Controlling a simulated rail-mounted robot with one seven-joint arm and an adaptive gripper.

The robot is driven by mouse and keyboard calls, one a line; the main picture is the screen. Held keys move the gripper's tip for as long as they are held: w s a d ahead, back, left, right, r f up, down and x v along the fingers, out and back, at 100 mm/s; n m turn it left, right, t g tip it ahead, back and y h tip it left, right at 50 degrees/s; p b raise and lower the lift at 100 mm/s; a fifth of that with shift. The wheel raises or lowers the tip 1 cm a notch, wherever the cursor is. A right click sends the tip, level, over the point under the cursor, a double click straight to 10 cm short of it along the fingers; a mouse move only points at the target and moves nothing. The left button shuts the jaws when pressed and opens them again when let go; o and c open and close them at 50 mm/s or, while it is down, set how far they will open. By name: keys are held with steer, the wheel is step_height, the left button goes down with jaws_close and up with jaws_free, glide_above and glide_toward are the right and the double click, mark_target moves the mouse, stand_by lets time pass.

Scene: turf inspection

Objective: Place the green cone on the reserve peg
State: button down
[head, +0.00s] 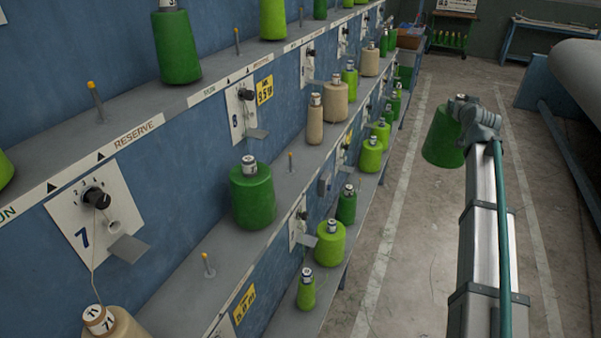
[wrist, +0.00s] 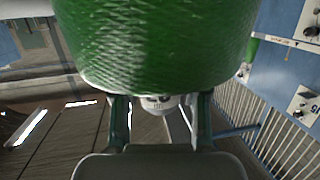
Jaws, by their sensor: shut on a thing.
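My gripper (head: 474,112) is out over the aisle at the right in the head view. It is shut on the white top of a dark green cone (head: 441,138), which hangs wide end down, slightly tilted. In the wrist view the green cone (wrist: 155,45) fills the upper middle, with its white tip between the two fingers (wrist: 160,112). A bare peg with a yellow tip (head: 96,101) stands on the upper shelf at left, beside the RESERVE label (head: 134,135). The cone is well apart from this peg.
Blue rack shelves run along the left, with several green and tan cones. A dark green cone (head: 252,194) stands on the lower shelf. Other bare pegs show (head: 237,41), (head: 208,265). Small metal brackets (head: 129,248) jut from the panels. The aisle floor (head: 410,240) is clear.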

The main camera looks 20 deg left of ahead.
steer(key=w+a+f+n+y, duration=0.1)
steer(key=a+n+y, duration=0.1)
steer(key=a, duration=1.2)
steer(key=a+f+n+y, duration=0.1)
steer(key=a+y, duration=0.1)
steer(key=a, duration=1.1)
steer(key=s+a+f+n+g+y, duration=0.1)
steer(key=s+a+n+y, duration=0.15)
steer(key=a, duration=1.05)
steer(key=s+a+f+n+g+y, duration=0.15)
steer(key=s+a, duration=0.25)
steer(key=a, duration=1)
step_height(320, 180, down, 10)
steer(key=m+p, duration=0.1)
steer(key=p, duration=0.3)
steer(key=shift+s+a+h, duration=0.2)
steer(key=shift+s+h, duration=0.1)
steer(key=shift+r, duration=0.1)
steer(key=c, duration=1)
jaws_free()
steer(key=shift+f, duration=0.25)
steer(key=o, duration=0.4)
steer(key=shift+s+r, duration=0.1)
steer(key=shift+r, duration=0.05)
